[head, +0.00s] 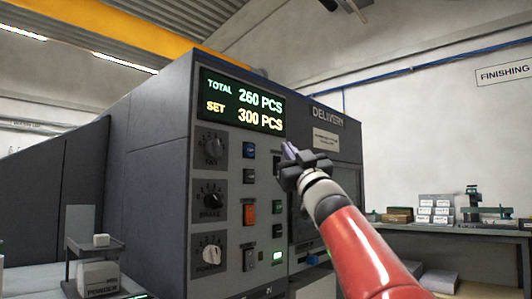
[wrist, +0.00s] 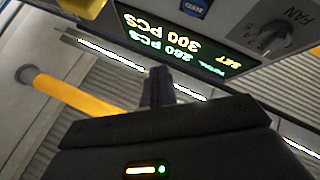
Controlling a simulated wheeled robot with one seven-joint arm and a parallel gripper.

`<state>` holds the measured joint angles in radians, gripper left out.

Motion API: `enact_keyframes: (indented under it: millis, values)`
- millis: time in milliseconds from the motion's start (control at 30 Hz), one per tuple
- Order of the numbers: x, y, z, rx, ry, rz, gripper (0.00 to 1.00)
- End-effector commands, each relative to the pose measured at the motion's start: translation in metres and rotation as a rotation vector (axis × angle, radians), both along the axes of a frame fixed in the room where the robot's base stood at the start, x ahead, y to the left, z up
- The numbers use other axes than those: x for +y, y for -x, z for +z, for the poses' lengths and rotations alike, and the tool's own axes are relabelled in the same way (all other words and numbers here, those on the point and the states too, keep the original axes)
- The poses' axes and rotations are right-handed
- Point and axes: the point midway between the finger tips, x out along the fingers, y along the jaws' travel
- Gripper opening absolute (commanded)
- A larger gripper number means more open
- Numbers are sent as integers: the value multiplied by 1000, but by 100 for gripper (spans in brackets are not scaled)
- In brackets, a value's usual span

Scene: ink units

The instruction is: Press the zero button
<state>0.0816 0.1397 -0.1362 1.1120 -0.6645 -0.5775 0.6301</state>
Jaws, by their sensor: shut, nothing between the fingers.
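A dark grey machine (head: 160,130) carries a control panel with a lit display (head: 243,105) that reads TOTAL 260 PCS and SET 300 PCS. Below the display is a small blue button (head: 249,150) with a light marking too small to read for sure. The blue button also shows at the top edge of the wrist view (wrist: 195,7), upside down. My gripper (head: 289,150) is shut and empty, in front of the panel to the right of the blue button in the head view. Its closed fingers (wrist: 157,86) show in the wrist view, apart from the button. Part of the panel is hidden behind it.
Three knobs (head: 211,200) line the panel's left side. An orange switch (head: 249,214) and several dark, green and lit buttons (head: 277,257) sit lower down. A small stand (head: 95,245) is at left. A bench (head: 450,232) with boxes stands at right.

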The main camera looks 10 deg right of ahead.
Motion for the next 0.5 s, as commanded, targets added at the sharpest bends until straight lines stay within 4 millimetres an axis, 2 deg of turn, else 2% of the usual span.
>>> enact_keyframes:
  millis: [500]
  values:
    - [6, -2, 5, -28, 20, 21, 0]
